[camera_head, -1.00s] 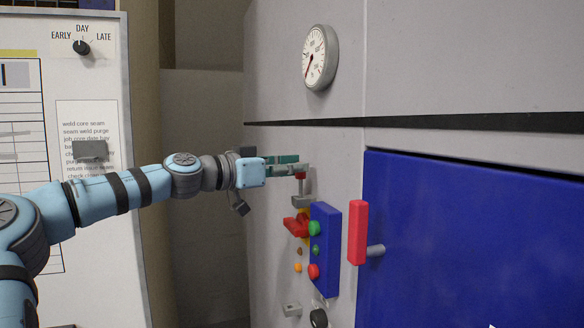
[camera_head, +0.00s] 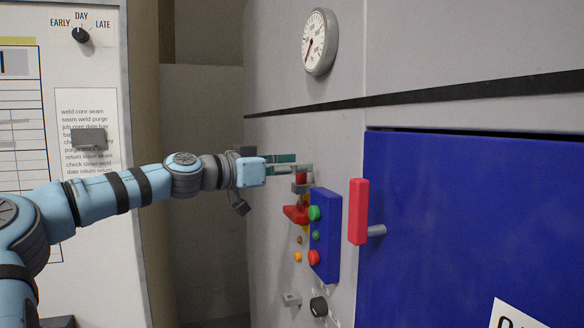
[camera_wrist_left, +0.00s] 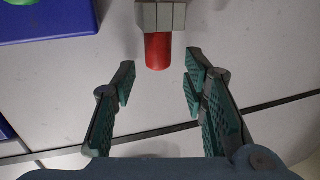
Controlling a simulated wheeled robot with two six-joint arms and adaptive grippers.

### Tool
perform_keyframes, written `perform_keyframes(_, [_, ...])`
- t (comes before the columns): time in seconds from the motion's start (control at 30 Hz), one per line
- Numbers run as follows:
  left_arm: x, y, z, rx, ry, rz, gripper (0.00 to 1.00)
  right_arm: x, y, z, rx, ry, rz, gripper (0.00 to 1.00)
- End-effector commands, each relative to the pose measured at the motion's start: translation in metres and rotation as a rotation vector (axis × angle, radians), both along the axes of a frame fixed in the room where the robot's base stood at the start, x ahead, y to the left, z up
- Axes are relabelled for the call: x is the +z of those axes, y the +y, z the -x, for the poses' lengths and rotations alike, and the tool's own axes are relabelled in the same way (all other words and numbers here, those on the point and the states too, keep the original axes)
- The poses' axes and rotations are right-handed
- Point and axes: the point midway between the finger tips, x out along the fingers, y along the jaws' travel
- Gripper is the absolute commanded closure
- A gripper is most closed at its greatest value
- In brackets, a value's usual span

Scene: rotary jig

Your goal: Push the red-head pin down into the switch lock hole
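The red-head pin (camera_head: 300,177) is at the switch lock on the grey wall, just above the lock's grey block (camera_head: 300,189). In the left wrist view its red head (camera_wrist_left: 158,50) meets the grey block (camera_wrist_left: 160,16), with no shaft showing between them. The hole itself is hidden. My left gripper (camera_head: 300,163) is at the head of the pin. In the left wrist view its green-padded fingers (camera_wrist_left: 160,82) are apart, with the red head between and just beyond the tips, not gripped. A red switch handle (camera_head: 295,214) is below the lock. My right gripper is not in view.
A blue button box (camera_head: 325,236) with green and red buttons projects from the wall to the lower right. A red door handle (camera_head: 358,211) and blue door (camera_head: 470,230) are farther right. A round gauge (camera_head: 319,42) is above. The wall around the gauge is clear.

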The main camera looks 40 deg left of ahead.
Motion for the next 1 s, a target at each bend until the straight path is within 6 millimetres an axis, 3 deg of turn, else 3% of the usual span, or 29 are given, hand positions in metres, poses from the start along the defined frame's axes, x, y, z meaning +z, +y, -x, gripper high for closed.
perform_keyframes(0.3, [0.004,0.0,0.0,0.001,0.002,-0.002,0.58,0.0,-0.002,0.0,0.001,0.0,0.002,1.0])
perform_keyframes(0.37, [0.012,0.001,0.0,0.004,0.001,-0.004,0.58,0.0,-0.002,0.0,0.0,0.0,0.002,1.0])
perform_keyframes(0.7, [0.09,0.001,0.0,0.004,-0.001,-0.004,0.58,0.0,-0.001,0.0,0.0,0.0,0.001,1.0])
perform_keyframes(1.0, [0.1,0.0,0.0,0.0,0.0,0.0,0.58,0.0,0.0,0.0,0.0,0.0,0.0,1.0])
